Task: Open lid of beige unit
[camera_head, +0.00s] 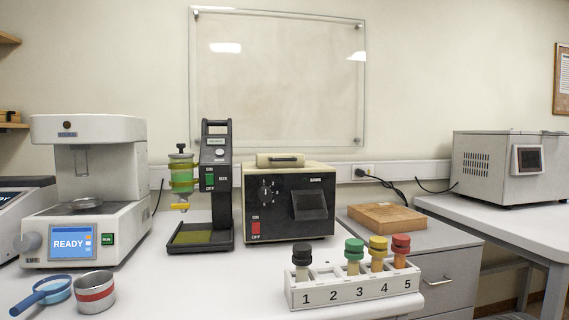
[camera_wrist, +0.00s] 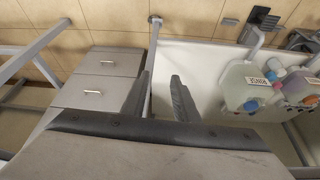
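The beige unit (camera_head: 315,173) stands at the back of the white bench in the head view. Its casing is beige and its front panel is black, with a dial, a red switch and a dark window. A beige lid (camera_head: 280,160) with a dark handle strip lies on its top and looks closed. My gripper (camera_wrist: 160,84) shows only in the wrist view. Its two dark fingers are apart with nothing between them.
A dark stand with a green vessel (camera_head: 182,172) is close at the unit's left. A tube rack (camera_head: 353,290) stands in front, right. A wooden block (camera_head: 385,217) lies right.

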